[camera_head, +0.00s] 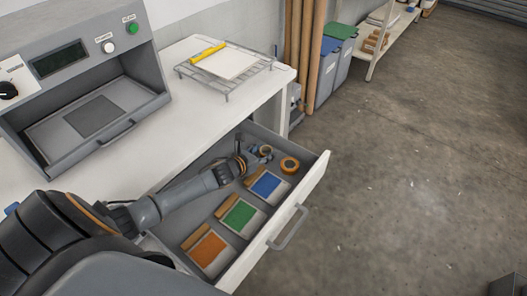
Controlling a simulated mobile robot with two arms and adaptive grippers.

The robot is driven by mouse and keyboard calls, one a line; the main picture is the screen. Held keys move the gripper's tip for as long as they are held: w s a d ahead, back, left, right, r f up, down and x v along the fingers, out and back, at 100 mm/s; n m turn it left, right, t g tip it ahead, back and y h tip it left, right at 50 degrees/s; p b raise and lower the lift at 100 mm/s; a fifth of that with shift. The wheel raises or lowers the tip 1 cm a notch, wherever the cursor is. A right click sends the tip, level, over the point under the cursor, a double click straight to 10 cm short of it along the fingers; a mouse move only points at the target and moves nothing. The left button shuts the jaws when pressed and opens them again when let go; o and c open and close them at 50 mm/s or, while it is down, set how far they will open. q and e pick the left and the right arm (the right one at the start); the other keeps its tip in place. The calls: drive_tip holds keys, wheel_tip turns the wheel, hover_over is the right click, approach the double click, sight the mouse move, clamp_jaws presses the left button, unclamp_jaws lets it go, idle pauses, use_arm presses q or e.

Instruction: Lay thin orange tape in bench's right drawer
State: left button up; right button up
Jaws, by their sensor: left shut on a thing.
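The bench's drawer (318,175) is pulled out, its handle on the front. My left arm reaches over it from the left. My left gripper (262,153) is inside the drawer's outline near its back end, shut on a small orange-tan tape roll (265,149). Fingers partly hide this roll, and I cannot tell if it touches the drawer floor. A second orange roll with a dark centre (289,164) lies in the drawer just right of the gripper. My right gripper is not in view.
Blue (266,184), green (239,215) and orange (208,248) sample cards lie along the drawer. A grey press (85,85) and a wire rack (225,70) stand on the bench (185,110). Open floor lies to the right.

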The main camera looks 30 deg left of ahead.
use_arm(q)
drive_tip(key=o, duration=0.4)
drive_tip(key=shift+f, duration=0.15)
drive_tip(key=o, duration=0.4)
drive_tip(key=shift+o, duration=0.2)
drive_tip(key=shift+s+r, duration=0.15)
drive_tip(key=shift+r, duration=0.1)
drive_tip(key=p+v, duration=0.6)
drive_tip(key=v, duration=0.4)
drive_tip(key=shift+s+r+p, duration=0.15)
drive_tip(key=shift+p, duration=0.25)
drive_tip(key=shift+s+a+r, duration=0.1)
drive_tip(key=shift+s+r, duration=0.05)
drive_tip(key=shift+s, duration=0.5)
